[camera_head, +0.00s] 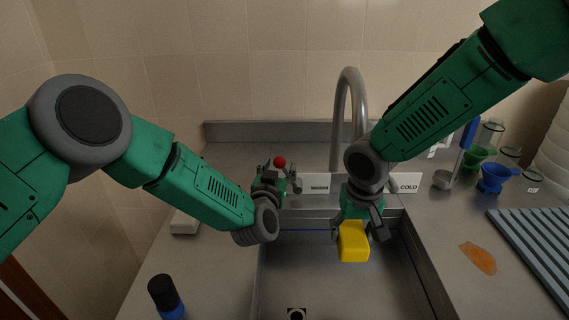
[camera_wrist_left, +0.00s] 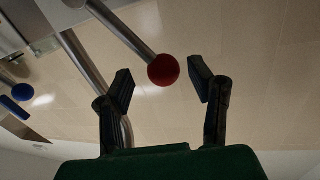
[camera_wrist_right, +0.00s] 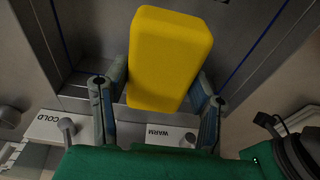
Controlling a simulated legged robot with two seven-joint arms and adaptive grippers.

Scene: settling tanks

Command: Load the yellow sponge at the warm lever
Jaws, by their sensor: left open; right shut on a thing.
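The yellow sponge (camera_head: 353,241) is held by my right gripper (camera_head: 357,226), in the air over the sink. In the right wrist view the sponge (camera_wrist_right: 170,55) stands between the fingers (camera_wrist_right: 158,100), which are shut on it. The warm lever's red knob (camera_head: 280,162) shows just above my left gripper (camera_head: 281,178), behind the sink. In the left wrist view the red knob (camera_wrist_left: 163,69) on its metal rod lies between the open fingers (camera_wrist_left: 164,88), with gaps on both sides.
The sink (camera_head: 330,285) has a tall curved faucet (camera_head: 347,100) behind it. On the right counter are a ribbed rack (camera_head: 535,245), an orange-brown patch (camera_head: 478,258) and several funnels and cups (camera_head: 491,178). A black-capped bottle (camera_head: 164,294) stands at front left.

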